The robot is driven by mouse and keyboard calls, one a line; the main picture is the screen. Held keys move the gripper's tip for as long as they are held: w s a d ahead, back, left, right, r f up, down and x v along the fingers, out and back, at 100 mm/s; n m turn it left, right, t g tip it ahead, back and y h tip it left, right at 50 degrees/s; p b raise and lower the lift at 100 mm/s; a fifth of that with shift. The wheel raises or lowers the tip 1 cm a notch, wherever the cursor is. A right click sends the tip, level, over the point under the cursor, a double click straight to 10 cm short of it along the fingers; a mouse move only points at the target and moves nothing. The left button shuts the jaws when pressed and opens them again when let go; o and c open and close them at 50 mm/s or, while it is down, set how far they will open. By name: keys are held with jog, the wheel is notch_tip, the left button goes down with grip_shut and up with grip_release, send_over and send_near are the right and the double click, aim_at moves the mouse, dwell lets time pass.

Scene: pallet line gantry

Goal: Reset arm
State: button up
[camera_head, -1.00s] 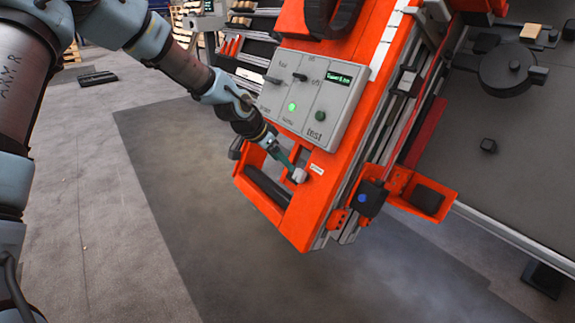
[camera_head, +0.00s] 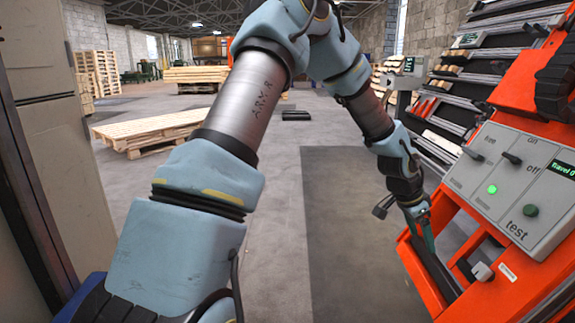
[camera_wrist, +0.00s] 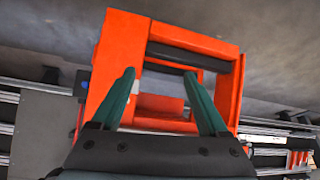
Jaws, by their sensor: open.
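My arm reaches across the head view to my gripper (camera_head: 427,238), which points down beside the orange machine frame (camera_head: 545,300). In the wrist view my gripper (camera_wrist: 160,74) has two green fingers spread apart with nothing between them. Beyond them is the orange frame (camera_wrist: 112,55) with a dark bar (camera_wrist: 188,57) across its opening. A grey control panel (camera_head: 515,190) with switches, a lit green lamp and a dark green button is to the right of the gripper.
Wooden pallets (camera_head: 150,130) lie on the floor at the left, with stacked timber (camera_head: 195,74) behind. A tall beige cabinet (camera_head: 50,130) stands close on the left. A rack (camera_head: 455,85) is behind the machine. Open grey floor (camera_head: 290,200) lies between.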

jog(key=w+a+r+n+t+y, duration=0.15)
jog(key=a+n, duration=0.25)
jog(key=a, duration=0.9)
jog(key=w+a+r+n+y, duration=0.1)
jog(key=a+r+n+y, duration=0.15)
jog(key=a, duration=0.95)
jog(key=s+a+r+n+y, duration=0.1)
jog(key=s+a+n, duration=0.3)
jog(key=a, duration=0.4)
jog(key=s+a+r+n, duration=0.2)
jog(key=s+a+n, duration=0.3)
jog(key=a, duration=0.4)
jog(key=w+p+v, duration=0.2)
jog(key=p+v, duration=1.2)
jog(key=w+r+p+v, duration=0.1)
jog(key=w+p+v, duration=0.2)
jog(key=p+v, duration=1.1)
jog(key=shift+w+d+r+g+p, duration=0.25)
jog(key=shift+w+g+p, duration=0.1)
jog(key=shift+p, duration=0.15)
jog(key=shift+f, duration=0.1)
